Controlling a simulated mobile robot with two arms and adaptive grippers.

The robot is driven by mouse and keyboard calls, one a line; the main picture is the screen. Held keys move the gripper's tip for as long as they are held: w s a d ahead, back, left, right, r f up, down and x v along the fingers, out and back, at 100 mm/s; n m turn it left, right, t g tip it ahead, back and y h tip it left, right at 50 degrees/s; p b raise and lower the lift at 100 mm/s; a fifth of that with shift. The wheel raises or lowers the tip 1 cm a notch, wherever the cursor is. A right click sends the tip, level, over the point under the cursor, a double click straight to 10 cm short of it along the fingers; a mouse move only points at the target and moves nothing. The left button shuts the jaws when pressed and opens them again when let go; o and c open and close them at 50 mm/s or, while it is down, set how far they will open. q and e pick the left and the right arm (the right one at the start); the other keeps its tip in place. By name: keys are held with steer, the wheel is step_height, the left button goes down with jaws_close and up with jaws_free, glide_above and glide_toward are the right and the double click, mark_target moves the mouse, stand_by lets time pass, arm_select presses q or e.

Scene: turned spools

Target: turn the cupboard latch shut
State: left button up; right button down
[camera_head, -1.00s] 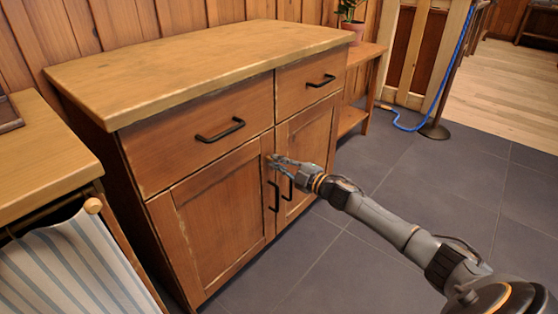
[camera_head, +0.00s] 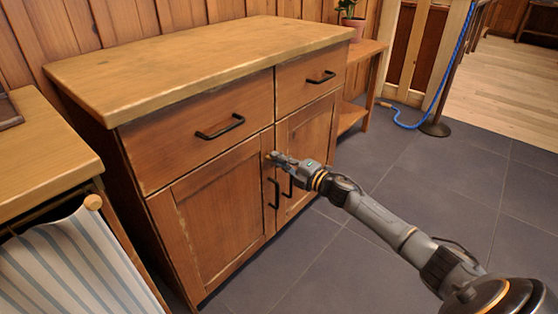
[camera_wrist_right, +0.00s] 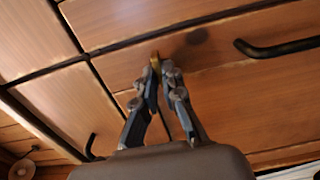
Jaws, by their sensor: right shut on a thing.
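The wooden cupboard (camera_head: 214,223) has two doors with dark handles, and its door seam runs between them. My right gripper (camera_head: 271,156) is at the top of the seam, just above the handles. In the right wrist view its fingertips (camera_wrist_right: 156,66) are shut on a small brass-coloured piece, the latch (camera_wrist_right: 155,56). Only a bit of the latch shows past the fingers, so I cannot tell its angle. Both doors look closed. My left gripper is not in view.
Two drawers with dark handles (camera_head: 220,128) sit above the doors. A counter with a striped cloth (camera_head: 75,262) stands at the left. A low side table with a potted plant (camera_head: 349,10) is behind at the right.

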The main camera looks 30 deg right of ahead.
steer(key=shift+a, duration=0.1)
steer(key=c, duration=1.5)
jaws_free()
steer(key=shift+c, duration=0.2)
steer(key=shift+o, duration=0.4)
steer(key=v, duration=1.2)
